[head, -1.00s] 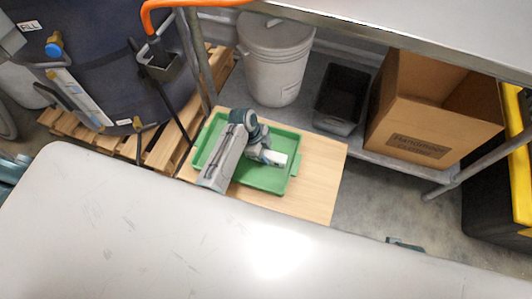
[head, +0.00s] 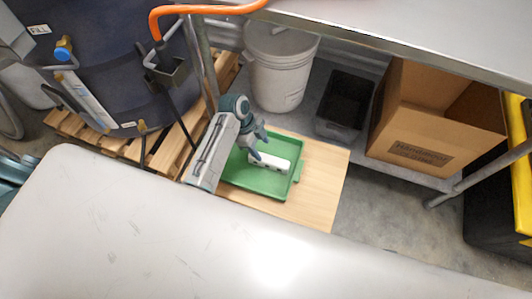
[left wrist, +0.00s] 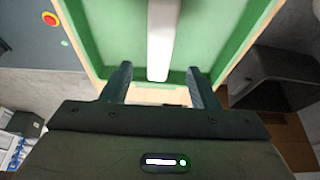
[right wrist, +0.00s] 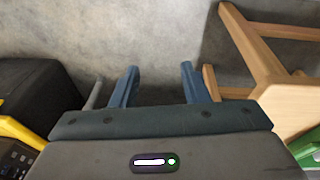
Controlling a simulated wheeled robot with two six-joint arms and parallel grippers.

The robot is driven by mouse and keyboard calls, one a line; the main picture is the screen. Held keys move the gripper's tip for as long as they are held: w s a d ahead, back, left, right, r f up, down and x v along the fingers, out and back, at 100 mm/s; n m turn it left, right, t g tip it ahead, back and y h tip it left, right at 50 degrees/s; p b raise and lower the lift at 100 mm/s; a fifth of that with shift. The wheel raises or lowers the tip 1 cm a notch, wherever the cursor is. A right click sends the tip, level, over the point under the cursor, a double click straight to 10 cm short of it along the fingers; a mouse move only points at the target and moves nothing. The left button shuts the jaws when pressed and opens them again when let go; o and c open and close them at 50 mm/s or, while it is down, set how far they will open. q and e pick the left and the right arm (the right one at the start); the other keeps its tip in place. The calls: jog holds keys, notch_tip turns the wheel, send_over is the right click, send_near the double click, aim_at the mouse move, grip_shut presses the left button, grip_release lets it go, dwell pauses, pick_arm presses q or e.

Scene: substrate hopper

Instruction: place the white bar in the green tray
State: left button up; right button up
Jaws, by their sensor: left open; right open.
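The white bar (head: 270,162) lies in the green tray (head: 262,186), which sits on a light wooden stand. In the left wrist view the bar (left wrist: 160,40) lies lengthwise on the floor of the tray (left wrist: 204,73), its near end by the tray's edge. My left gripper (head: 260,142) is open beside and above the bar, apart from it; its two fingers (left wrist: 160,84) show empty in the left wrist view. My right gripper (right wrist: 160,84) is open and empty above the concrete floor, beside a wooden stand's legs. It is not clearly seen in the head view.
The wooden stand (head: 322,180) has bare top right of the tray. A white bucket (head: 278,75), a black bin (head: 345,103) and a cardboard box (head: 420,120) stand behind. A pale table (head: 150,240) fills the front. A pallet (head: 175,150) lies at left.

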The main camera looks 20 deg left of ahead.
pick_arm(q)
jog(key=s+a+f+n+t+y, duration=0.1)
jog(key=s+a+f+n, duration=0.3)
jog(key=s+n, duration=0.4)
jog(key=s+a+f+n+t+y, duration=0.1)
jog(key=s+a+f+n+y, duration=0.3)
jog(key=s, duration=1.1)
jog(key=a+f+n, duration=0.1)
jog(key=a+n, duration=0.2)
jog(key=n, duration=0.2)
jog(key=shift+n, duration=0.3)
jog(key=shift+c, duration=0.4)
